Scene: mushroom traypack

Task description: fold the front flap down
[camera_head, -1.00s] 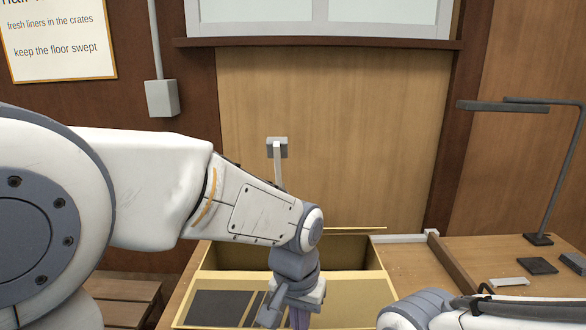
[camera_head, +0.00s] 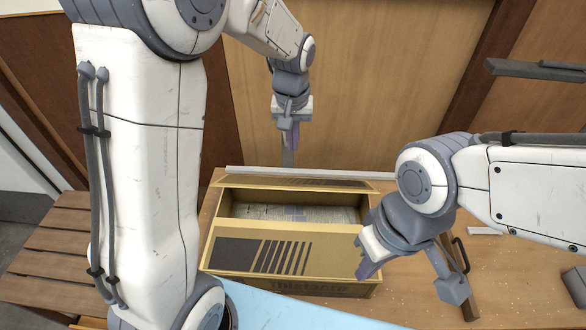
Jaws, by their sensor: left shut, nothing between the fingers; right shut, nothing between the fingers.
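An open cardboard box (camera_head: 330,288) stands on the table. Pale, printed-looking contents (camera_head: 297,213) show inside. My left gripper (camera_head: 291,143) is shut and empty, pointing down above and behind the back flap. My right gripper (camera_head: 366,268) is shut, with its fingertips at the right end of the front flap; I cannot tell whether they touch it.
A light-blue surface (camera_head: 285,308) lies in front of the box. A slatted wooden bench (camera_head: 50,240) stands at left.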

